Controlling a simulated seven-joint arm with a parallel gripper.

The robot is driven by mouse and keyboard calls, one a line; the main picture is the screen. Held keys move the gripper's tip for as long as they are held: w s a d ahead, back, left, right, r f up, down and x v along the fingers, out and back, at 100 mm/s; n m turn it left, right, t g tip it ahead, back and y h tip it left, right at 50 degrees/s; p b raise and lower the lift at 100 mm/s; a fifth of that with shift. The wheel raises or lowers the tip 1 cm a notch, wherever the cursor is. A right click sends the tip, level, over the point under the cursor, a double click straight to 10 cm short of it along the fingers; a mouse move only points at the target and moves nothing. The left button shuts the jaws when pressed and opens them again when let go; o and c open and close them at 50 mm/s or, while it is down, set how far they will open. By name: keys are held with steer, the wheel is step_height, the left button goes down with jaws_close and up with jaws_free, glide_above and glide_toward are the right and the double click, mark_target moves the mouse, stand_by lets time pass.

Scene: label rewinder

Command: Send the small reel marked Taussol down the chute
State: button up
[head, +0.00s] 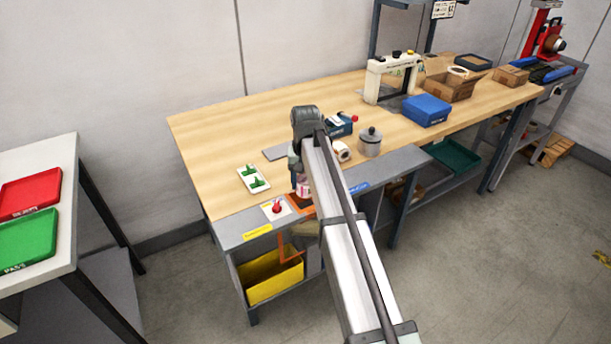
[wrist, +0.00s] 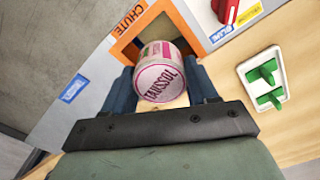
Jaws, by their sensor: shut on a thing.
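The small reel marked Taussol (wrist: 160,82), white and pink, is held between the fingers of my gripper (wrist: 160,90) in the wrist view. In the head view the reel (head: 303,186) hangs under my gripper (head: 300,172), partly hidden by my arm. The chute (wrist: 150,32) is an orange-framed opening lettered CHUTE, just past the reel in the wrist view. The reel overlaps the opening in that picture; I cannot tell whether it is above it or partly in it. In the head view my arm hides part of the orange frame (head: 300,204).
A red knob (head: 277,207) on a white plate stands beside the chute. A white plate with green switches (head: 253,179) is to its left. A metal pot (head: 370,142) and a white roll (head: 341,151) stand right of my gripper. A yellow bin (head: 272,277) is below.

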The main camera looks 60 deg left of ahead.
steer(key=o, duration=0.9)
steer(key=shift+c, duration=0.2)
step_height(320, 180, up, 14)
steer(key=shift+f, duration=0.15)
stand_by(1.1)
